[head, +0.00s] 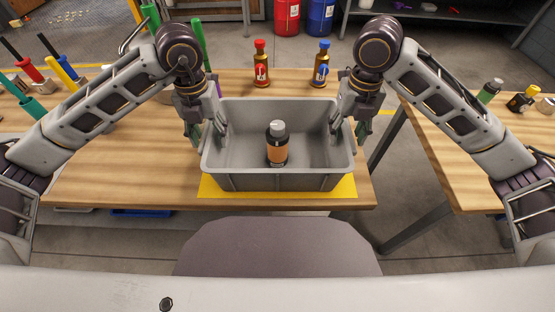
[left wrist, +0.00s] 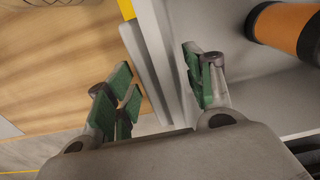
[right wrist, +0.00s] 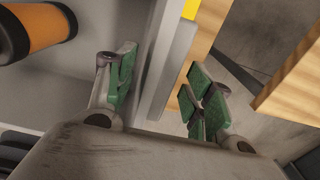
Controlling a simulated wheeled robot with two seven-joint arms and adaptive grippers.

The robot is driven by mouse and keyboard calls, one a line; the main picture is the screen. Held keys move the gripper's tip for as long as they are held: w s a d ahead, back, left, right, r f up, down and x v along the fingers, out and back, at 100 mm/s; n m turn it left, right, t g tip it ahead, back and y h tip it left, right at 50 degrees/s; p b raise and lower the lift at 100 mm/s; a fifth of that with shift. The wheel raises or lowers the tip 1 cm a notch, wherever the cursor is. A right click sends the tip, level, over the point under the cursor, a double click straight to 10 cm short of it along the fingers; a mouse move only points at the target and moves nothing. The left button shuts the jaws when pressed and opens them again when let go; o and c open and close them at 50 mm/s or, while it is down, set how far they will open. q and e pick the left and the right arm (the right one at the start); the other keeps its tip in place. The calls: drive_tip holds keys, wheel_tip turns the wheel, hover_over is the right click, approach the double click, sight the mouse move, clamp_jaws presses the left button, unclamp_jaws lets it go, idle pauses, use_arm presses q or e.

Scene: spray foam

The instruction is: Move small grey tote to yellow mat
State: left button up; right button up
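The small grey tote (head: 305,181) stands upright over the yellow mat (head: 345,188) at the table's front edge. A strip of mat shows along its front; its underside is hidden. A dark bottle with an orange band (head: 277,151) stands inside the tote. My left gripper (head: 207,128) straddles the tote's left wall, one finger inside and one outside. My right gripper (head: 349,127) straddles the right wall the same way. In both wrist views, the green pads stand apart with gaps beside the wall, so both grippers look open.
Two brown bottles, one red-capped (head: 261,66) and one blue-capped (head: 321,66), stand behind the tote. A second table (head: 470,150) stands right, across a floor gap.

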use_arm(q)
drive_tip(key=shift+r, duration=0.1)
wheel_tip(320, 180, up, 12)
idle(1.4)
use_arm(e)
drive_tip(key=shift+r, duration=0.1)
idle(0.4)
wheel_tip(320, 180, up, 12)
idle(1.5)
use_arm(q)
drive_tip(key=shift+s, duration=0.1)
use_arm(e)
drive_tip(key=shift+s+f, duration=0.1)
drive_tip(key=shift+f, duration=0.1)
idle(0.5)
